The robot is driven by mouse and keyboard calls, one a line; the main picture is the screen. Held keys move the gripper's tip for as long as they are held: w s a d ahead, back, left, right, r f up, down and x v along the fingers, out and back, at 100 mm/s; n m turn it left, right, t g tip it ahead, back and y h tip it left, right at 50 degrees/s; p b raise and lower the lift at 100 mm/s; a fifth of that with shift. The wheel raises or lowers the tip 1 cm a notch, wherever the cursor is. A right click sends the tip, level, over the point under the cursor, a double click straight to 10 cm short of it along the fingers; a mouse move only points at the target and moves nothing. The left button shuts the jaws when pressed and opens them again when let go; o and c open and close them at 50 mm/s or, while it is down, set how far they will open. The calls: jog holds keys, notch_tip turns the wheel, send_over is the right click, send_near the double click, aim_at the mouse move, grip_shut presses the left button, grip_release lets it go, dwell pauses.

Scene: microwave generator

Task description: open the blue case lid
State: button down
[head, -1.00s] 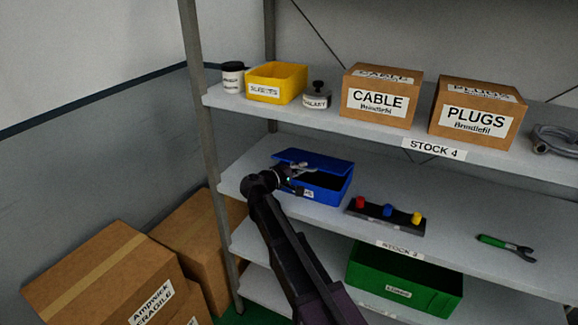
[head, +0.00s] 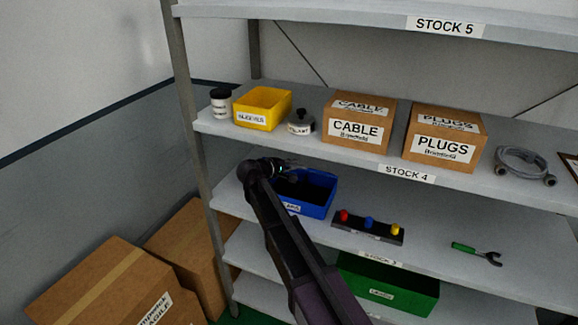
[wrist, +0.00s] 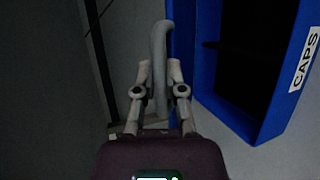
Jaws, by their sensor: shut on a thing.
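The blue case (head: 318,207) stands on the middle shelf with its top open and its dark inside showing. In the wrist view the case (wrist: 292,90) is on the right, with a white CAPS label on its wall. My gripper (head: 292,172) is above the case's back left part. In the wrist view its fingers (wrist: 160,72) are shut on a grey curved handle (wrist: 159,40), one finger on each side. The lid cannot be made out clearly in the head view; my wrist covers part of that area.
A rack with red, blue and yellow knobs (head: 368,226) lies right of the case, then a green-handled wrench (head: 476,252). The shelf above holds a yellow bin (head: 262,108) and cartons (head: 360,123). A green bin (head: 388,287) is below.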

jog(key=shift+w+d+r+p, duration=0.15)
jog(key=shift+w+r+p, duration=0.35)
jog(key=shift+w+r, duration=0.1)
jog(key=shift+w+d+r+p, duration=0.15)
jog(key=shift+w+r+p, duration=0.3)
jog(key=shift+w+r, duration=0.1)
jog(key=c, duration=0.7)
grip_release()
jog(key=shift+f, duration=0.15)
